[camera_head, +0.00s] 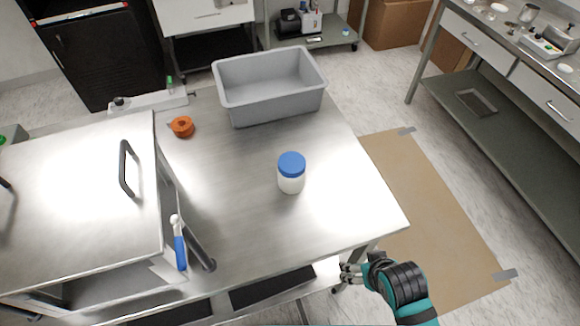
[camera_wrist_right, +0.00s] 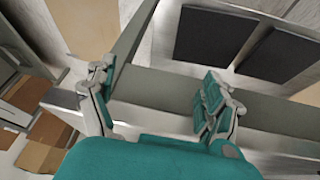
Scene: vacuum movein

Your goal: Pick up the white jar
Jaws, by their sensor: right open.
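A white jar (camera_head: 291,173) with a blue lid stands upright on the steel table (camera_head: 230,190), right of its middle. My right gripper (camera_head: 345,275) is beyond the table's front right edge, lower right of the jar and apart from it. In the right wrist view the right gripper (camera_wrist_right: 155,100) is open, with nothing between its fingers; the table's edge and leg show behind them. The jar does not show in that view. My left gripper is not in view.
A grey bin (camera_head: 270,88) stands at the table's back. An orange tape roll (camera_head: 182,127) lies left of it. A steel cabinet (camera_head: 80,195) with a handle fills the left, with a blue-handled tool (camera_head: 180,250) at its side. The tabletop around the jar is clear.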

